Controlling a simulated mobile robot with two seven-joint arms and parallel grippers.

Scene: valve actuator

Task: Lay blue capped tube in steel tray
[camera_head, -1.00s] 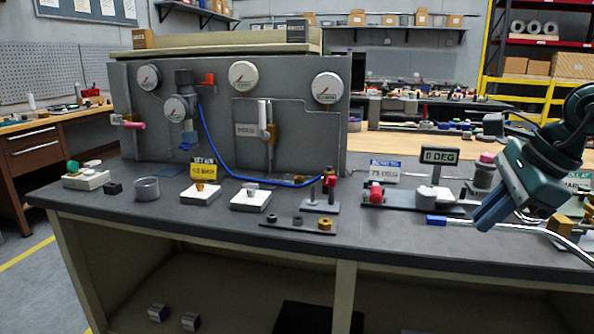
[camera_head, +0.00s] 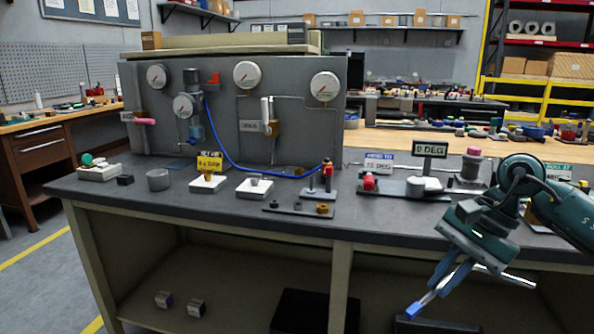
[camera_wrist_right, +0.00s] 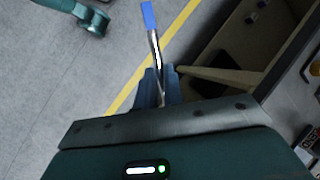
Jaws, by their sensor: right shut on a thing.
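The tube is a shiny steel rod with a blue cap (camera_head: 414,310) at its lower left end. My right gripper (camera_head: 442,284) is shut on the tube in front of the bench's right part, with the capped end pointing down and left. A shiny length (camera_head: 508,276) shows on the other side of the gripper. In the right wrist view the blue cap (camera_wrist_right: 149,15) sticks out beyond the fingers, over the floor. I cannot pick out the steel tray for certain; a dark, flat-rimmed thing (camera_head: 438,327) is cut off at the bottom edge. My left gripper is not in view.
The grey bench top (camera_head: 360,222) carries a panel with gauges (camera_head: 246,75), small fixtures and a "0 DEG" sign (camera_head: 430,149). Below are an open shelf (camera_head: 235,290), a black box (camera_head: 316,312) and two small blocks. The bench's front edge lies behind the held tube.

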